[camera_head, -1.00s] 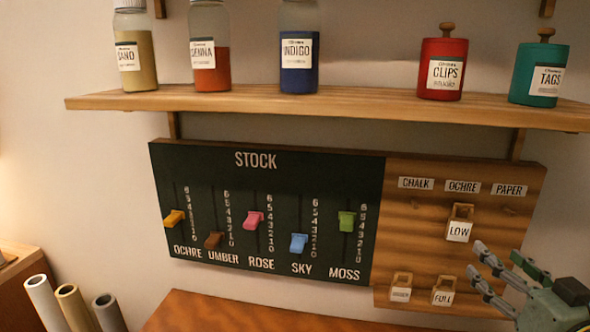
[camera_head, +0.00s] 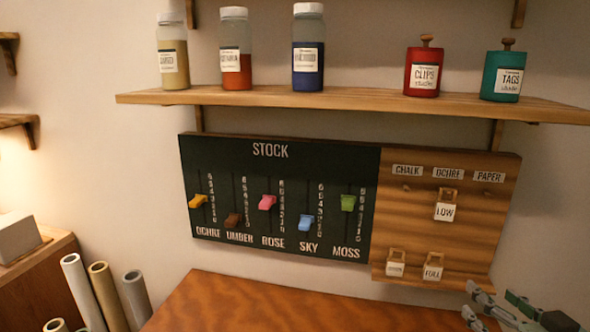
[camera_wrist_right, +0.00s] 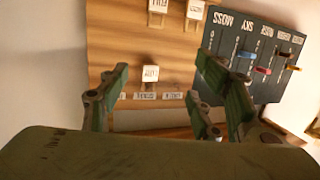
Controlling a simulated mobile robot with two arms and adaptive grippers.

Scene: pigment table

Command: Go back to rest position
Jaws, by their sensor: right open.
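My right gripper (camera_head: 490,310) is at the lower right of the head view, below the wooden tag board (camera_head: 480,228). In the right wrist view, its green fingers (camera_wrist_right: 160,108) are spread apart with nothing between them. The wooden board (camera_wrist_right: 130,45) appears upside down beyond the fingers. The LOW tag (camera_head: 445,211) hangs under the OCHRE label, and the FULL tag (camera_head: 433,272) hangs on the lower row beside another tag (camera_head: 396,268). The gripper is apart from the tags. My left gripper is not in view.
The dark STOCK board (camera_head: 310,165) with coloured sliders is left of the tag board. A shelf (camera_head: 350,102) above holds bottles and canisters. A wooden table top (camera_head: 260,305) lies below, its visible part clear. Rolled tubes (camera_head: 103,290) stand at lower left.

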